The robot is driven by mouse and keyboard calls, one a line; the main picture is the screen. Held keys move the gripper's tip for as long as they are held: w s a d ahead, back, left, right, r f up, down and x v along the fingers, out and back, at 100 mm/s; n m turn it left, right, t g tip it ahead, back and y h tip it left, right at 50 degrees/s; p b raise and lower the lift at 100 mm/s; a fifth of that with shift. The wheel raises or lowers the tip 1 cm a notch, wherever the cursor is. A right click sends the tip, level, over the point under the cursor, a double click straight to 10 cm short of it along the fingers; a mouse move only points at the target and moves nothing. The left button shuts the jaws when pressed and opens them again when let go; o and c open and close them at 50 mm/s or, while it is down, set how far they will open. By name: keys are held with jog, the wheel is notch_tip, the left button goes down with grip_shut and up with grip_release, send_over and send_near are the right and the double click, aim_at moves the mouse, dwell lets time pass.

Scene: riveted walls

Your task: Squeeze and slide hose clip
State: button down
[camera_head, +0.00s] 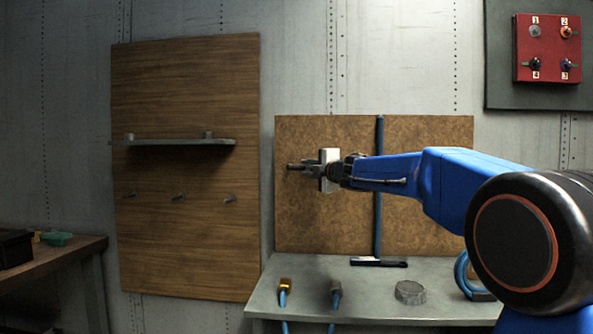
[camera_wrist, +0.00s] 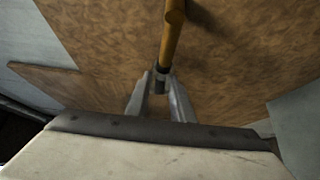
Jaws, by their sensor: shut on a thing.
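In the wrist view an orange-brown tube (camera_wrist: 172,35) stands in front of the brown board and casts a shadow on it. A small dark grey band, apparently the hose clip (camera_wrist: 160,82), sits at the tube's near end between my fingertips. My gripper (camera_wrist: 160,86) is shut on this band, one finger on each side. In the head view my gripper (camera_head: 293,167) is in front of the left part of the brown board, pointing left. The clip and tube are too small to make out there. My wide grey gripper body hides the lower wrist view.
A blue vertical hose (camera_head: 379,225) runs down the board (camera_head: 430,135). Below, the grey bench (camera_head: 375,295) holds a black bar (camera_head: 378,262), a round metal lid (camera_head: 410,292) and two blue-tailed connectors (camera_head: 285,288). A wooden panel (camera_head: 185,90) with shelf and pegs stands left.

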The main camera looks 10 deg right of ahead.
jog(key=c, duration=1.3)
grip_release()
jog(key=shift+w+d+f, duration=0.25)
jog(key=shift+d+f, duration=0.15)
jog(key=shift+f, duration=0.05)
jog(key=shift+s+a+r, duration=0.1)
jog(key=shift+a+r, duration=0.05)
jog(key=shift+r, duration=0.05)
jog(key=shift+s+r, duration=0.15)
jog(key=shift+s, duration=0.5)
jog(key=shift+v, duration=2.9)
